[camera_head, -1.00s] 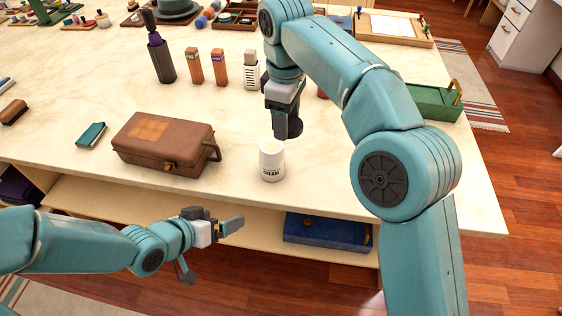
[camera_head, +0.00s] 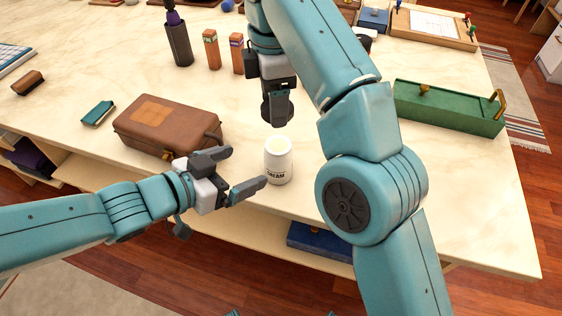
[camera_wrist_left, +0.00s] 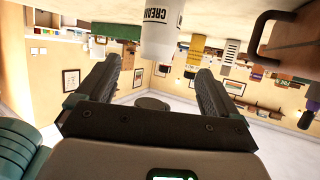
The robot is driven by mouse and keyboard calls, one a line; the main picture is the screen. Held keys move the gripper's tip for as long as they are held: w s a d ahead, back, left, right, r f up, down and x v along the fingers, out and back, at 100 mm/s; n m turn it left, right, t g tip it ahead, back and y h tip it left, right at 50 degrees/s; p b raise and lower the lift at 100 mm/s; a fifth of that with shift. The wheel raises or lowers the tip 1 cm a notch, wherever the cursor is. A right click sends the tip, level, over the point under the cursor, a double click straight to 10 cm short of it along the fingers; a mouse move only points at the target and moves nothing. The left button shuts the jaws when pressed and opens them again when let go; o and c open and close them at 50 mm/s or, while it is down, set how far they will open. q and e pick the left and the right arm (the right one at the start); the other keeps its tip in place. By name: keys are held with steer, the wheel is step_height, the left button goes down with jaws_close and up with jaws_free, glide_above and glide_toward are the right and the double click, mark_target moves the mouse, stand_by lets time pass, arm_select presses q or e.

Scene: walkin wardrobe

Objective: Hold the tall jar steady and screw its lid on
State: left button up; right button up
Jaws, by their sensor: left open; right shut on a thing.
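The tall white jar (camera_head: 278,164), labelled CREAM, stands upright and open near the table's front edge. My left gripper (camera_head: 246,168) is open and empty just left of it, fingers pointing toward it. In the left wrist view the jar (camera_wrist_left: 161,28) appears upside down, beyond and between the fingertips (camera_wrist_left: 158,68). My right gripper (camera_head: 277,110) points down above and slightly behind the jar. It is shut on the dark round lid (camera_head: 267,110), partly hidden by a finger and apart from the jar.
A brown case (camera_head: 160,125) stands left of the jar, close behind my left gripper. A green tray (camera_head: 450,110) with a brass handle is at the right. A blue box (camera_head: 318,240) lies on the shelf below.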

steer(key=shift+s+r, duration=0.15)
steer(key=shift+s, duration=0.15)
arm_select(q)
steer(key=x, duration=1.1)
steer(key=shift+w+d, duration=0.1)
steer(key=shift+d, duration=0.2)
arm_select(e)
steer(key=shift+w, duration=0.25)
arm_select(q)
steer(key=shift+d, duration=0.15)
arm_select(e)
steer(key=shift+s, duration=0.15)
arm_select(q)
steer(key=shift+w+f, duration=0.1)
steer(key=c, duration=1.5)
arm_select(e)
glide_above(275, 145)
steer(key=shift+d+f, duration=0.1)
steer(key=shift+f, duration=2.45)
steer(key=shift+f, duration=0.1)
steer(key=shift+f, duration=0.8)
